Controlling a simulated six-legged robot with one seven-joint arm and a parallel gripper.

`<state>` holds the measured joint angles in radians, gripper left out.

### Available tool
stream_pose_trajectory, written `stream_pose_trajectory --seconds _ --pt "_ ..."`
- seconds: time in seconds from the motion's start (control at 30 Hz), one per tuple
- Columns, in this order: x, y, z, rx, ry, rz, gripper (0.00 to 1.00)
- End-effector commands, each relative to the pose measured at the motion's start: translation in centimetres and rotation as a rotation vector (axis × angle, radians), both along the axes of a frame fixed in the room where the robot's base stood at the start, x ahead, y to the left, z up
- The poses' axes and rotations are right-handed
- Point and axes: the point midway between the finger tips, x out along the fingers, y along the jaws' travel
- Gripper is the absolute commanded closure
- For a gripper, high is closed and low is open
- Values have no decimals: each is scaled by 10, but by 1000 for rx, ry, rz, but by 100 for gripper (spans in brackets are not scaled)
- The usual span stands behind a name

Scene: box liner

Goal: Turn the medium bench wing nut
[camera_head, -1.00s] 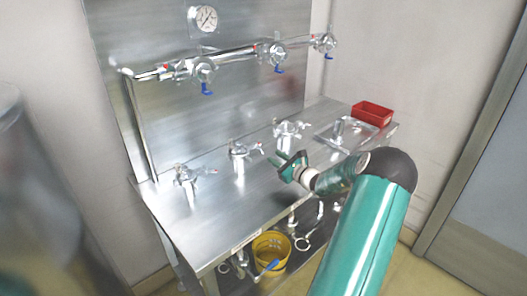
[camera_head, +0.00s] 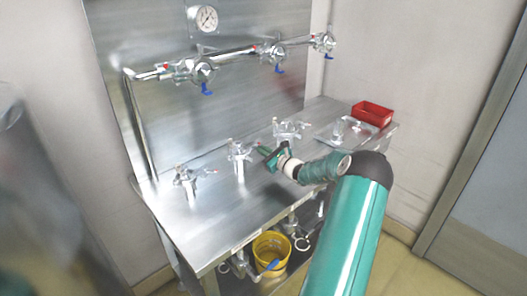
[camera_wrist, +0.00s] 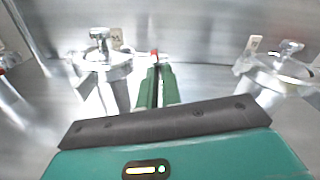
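Several similar metal fittings stand on the steel bench (camera_head: 215,205); sizes are hard to compare. The middle fitting (camera_head: 240,153) has a small handle reaching right, toward my gripper (camera_head: 263,152). In the wrist view, a fitting (camera_wrist: 103,62) with a knob on top stands left of my gripper (camera_wrist: 158,82). A red-tipped handle (camera_wrist: 154,54) shows just beyond the green fingertips, in line with them. The fingers look close together with a narrow gap. I cannot tell whether they touch or hold the handle.
The right fitting (camera_head: 288,131) stands behind my gripper, also in the wrist view (camera_wrist: 280,72). The left fitting (camera_head: 186,177) stands farther off. A red bin (camera_head: 372,113) and sink (camera_head: 345,132) are at the right end. A yellow bucket (camera_head: 271,247) sits below. Front bench is clear.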

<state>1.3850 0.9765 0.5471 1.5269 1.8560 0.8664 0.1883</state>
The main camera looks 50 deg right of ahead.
Motion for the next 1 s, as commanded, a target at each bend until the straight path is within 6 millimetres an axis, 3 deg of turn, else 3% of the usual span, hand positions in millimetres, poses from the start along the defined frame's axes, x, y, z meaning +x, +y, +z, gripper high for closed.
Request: stream_pose_trajectory --seconds 0.47,1.0 --pt "0 0 0 80 -9 0 100" --pt "0 0 0 523 -58 1 100"
